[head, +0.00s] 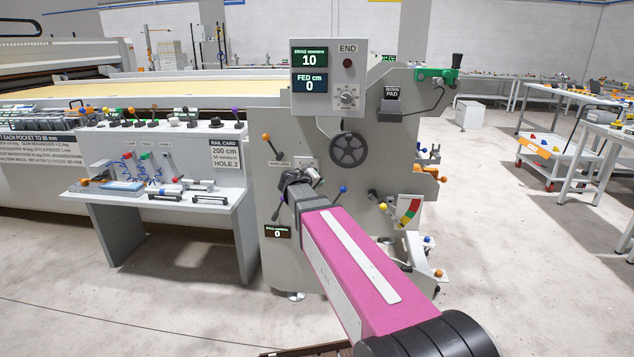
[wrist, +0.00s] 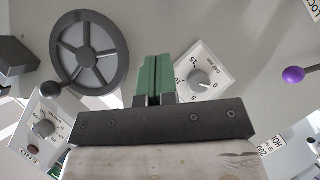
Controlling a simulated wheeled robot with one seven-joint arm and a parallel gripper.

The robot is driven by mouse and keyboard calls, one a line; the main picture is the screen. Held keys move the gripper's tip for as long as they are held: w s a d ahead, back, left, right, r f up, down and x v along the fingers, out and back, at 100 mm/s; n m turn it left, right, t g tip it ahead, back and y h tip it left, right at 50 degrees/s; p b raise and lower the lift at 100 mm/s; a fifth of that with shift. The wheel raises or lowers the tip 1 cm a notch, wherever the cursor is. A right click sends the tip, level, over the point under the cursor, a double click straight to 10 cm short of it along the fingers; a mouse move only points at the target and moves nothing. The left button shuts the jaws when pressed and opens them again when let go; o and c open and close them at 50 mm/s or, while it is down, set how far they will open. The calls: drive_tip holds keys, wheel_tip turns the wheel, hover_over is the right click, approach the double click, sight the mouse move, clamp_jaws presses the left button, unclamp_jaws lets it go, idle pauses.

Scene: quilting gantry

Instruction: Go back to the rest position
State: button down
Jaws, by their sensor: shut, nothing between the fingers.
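My pink arm reaches from the lower right of the head view up to the grey end cabinet (head: 385,140) of the quilting machine. My gripper (head: 291,180) is in front of that panel, below and left of the handwheel (head: 349,150). In the wrist view, its green fingers (wrist: 154,62) are pressed together with nothing between them. A white dial plate (wrist: 205,72) lies just right of the fingertips, and the handwheel (wrist: 89,52) is to their left. I cannot tell whether the fingertips touch the panel.
A display box (head: 323,75) reads 10 and 0. Levers with an orange knob (head: 266,137) and a blue knob (head: 343,189) stick out near my gripper. A small tool bench (head: 160,200) stands left.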

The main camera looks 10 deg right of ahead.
drive_tip(key=s+d+f+m+g+y, duration=0.2)
drive_tip(key=s+f+g+y, duration=0.25)
drive_tip(key=s+f, duration=0.95)
drive_tip(key=s+a+f+g+y, duration=0.2)
drive_tip(key=s+f, duration=0.3)
drive_tip(key=s, duration=0.1)
drive_tip(key=s+a+f+g+y, duration=0.2)
drive_tip(key=s+f+g+y, duration=0.1)
drive_tip(key=s+f, duration=0.2)
drive_tip(key=shift+s+a+y, duration=0.3)
drive_tip(key=shift+s+y, duration=0.05)
drive_tip(key=shift+s, duration=0.45)
